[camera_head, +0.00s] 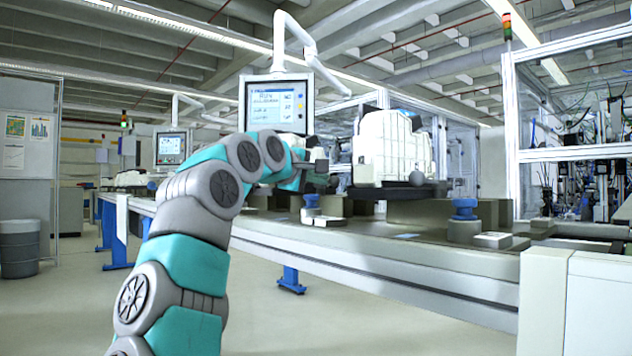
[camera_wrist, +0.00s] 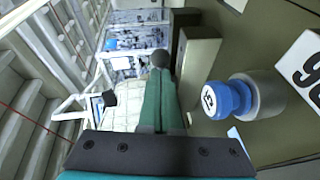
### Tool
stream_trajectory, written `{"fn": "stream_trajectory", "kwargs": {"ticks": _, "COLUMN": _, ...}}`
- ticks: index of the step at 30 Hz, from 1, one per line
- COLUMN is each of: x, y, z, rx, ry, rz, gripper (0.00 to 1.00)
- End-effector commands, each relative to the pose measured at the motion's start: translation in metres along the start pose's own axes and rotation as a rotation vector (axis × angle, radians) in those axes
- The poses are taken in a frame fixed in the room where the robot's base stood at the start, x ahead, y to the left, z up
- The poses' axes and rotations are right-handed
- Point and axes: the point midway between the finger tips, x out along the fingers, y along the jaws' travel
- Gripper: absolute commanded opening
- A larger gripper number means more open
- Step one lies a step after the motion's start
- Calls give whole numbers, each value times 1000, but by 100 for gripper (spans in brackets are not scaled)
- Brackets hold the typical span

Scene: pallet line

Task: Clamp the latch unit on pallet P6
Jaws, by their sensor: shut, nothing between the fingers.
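The white latch unit (camera_head: 388,148) stands upright on a dark pallet plate (camera_head: 425,190) on the line. Part of a pale unit also shows left of the fingers in the wrist view (camera_wrist: 122,108). A dark ball knob (camera_head: 417,178) sits at the front right of the unit. In the wrist view a dark ball (camera_wrist: 160,59) shows just beyond my fingertips; I cannot tell whether they touch it. My gripper (camera_head: 322,168) is left of the unit in the head view. Its green fingers (camera_wrist: 160,76) are shut and empty.
A blue knob (camera_head: 464,209) on a grey post stands on the line, large at right in the wrist view (camera_wrist: 230,98). A partly cut-off number plate (camera_wrist: 305,72) lies beside it. Another blue knob (camera_head: 311,201) is below my gripper. A monitor (camera_head: 277,104) hangs behind my arm.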

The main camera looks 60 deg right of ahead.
Motion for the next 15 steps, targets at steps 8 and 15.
{"fn": "stream_trajectory", "kwargs": {"ticks": 8, "x": 6, "y": 3, "z": 10, "rx": -1, "ry": 28, "rz": -3, "gripper": 0}}
{"fn": "stream_trajectory", "kwargs": {"ticks": 15, "x": 12, "y": 5, "z": 17, "rx": -3, "ry": 27, "rz": -5, "gripper": 0}}
